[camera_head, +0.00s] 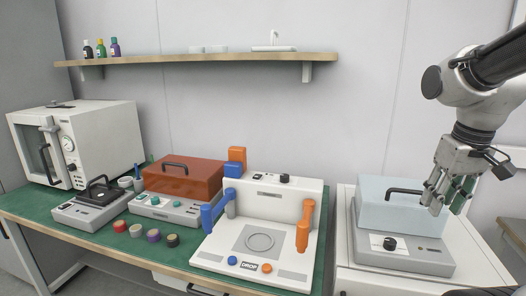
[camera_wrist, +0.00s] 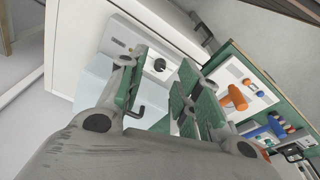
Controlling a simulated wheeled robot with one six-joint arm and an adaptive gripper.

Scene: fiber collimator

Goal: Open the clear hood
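The clear hood (camera_head: 380,218) is a pale see-through box, down on a light grey device base (camera_head: 420,263) at the right. The handle's bent end (camera_wrist: 139,112) shows between and below the fingers there. I cannot tell whether a finger touches it.
The base's front has a black knob (camera_head: 390,244). To the left, a green-topped bench (camera_head: 105,234) holds a white device (camera_head: 272,205) with orange and blue levers, an orange-hooded device (camera_head: 182,177), several small pots and an oven (camera_head: 100,140). A wooden shelf (camera_head: 200,57) hangs above.

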